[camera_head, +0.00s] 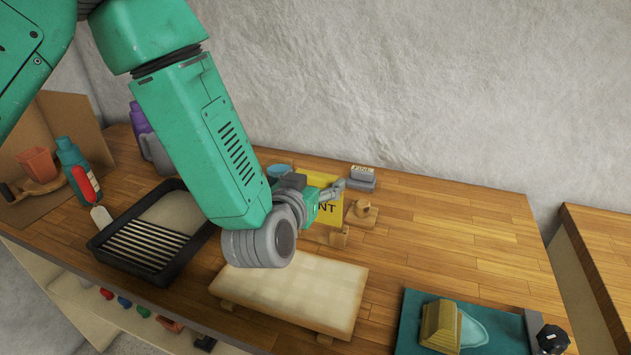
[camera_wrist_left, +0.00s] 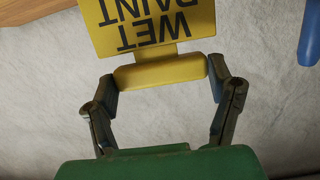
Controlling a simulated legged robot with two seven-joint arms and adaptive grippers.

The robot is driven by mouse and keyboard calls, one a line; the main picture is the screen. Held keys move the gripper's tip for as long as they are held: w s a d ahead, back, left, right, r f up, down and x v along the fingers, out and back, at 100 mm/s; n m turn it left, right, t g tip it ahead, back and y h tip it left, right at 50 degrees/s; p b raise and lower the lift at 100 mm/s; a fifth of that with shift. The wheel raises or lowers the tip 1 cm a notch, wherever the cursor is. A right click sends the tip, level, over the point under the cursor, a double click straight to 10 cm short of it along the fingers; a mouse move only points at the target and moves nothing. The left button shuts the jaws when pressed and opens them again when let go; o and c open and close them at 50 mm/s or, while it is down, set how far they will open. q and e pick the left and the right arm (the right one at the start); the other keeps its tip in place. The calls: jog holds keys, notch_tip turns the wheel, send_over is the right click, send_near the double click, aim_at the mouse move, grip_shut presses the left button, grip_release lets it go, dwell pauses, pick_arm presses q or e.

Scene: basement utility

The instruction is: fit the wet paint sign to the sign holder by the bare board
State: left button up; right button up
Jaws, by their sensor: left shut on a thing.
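The yellow wet paint sign (camera_head: 328,211) is in my left gripper (camera_head: 334,188), above the worktop behind the bare board. In the left wrist view the sign (camera_wrist_left: 150,22) reads upside down, and my left gripper (camera_wrist_left: 161,73) is shut on its thick yellow grip bar. The pale bare board (camera_head: 292,288) lies raised on supports at the front. A small wooden block (camera_head: 340,238) stands just behind the board, close below the sign; it may be the sign holder. I cannot tell whether the sign touches it. My arm hides part of the worktop. My right gripper is out of view.
A black paint tray (camera_head: 112,247) lies left of the board. A wooden piece with a knob (camera_head: 361,213) and a grey block (camera_head: 362,177) stand right of the sign. A teal mat (camera_head: 412,325) with a yellow block is front right.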

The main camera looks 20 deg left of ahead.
pick_arm(q)
jog(key=shift+f, duration=0.25)
dwell(0.4)
jog(key=shift+f+b, duration=1.45)
jog(key=shift+f, duration=0.4)
jog(key=o, duration=1.7)
jog(key=v, duration=0.6)
jog(key=shift+s, duration=0.7)
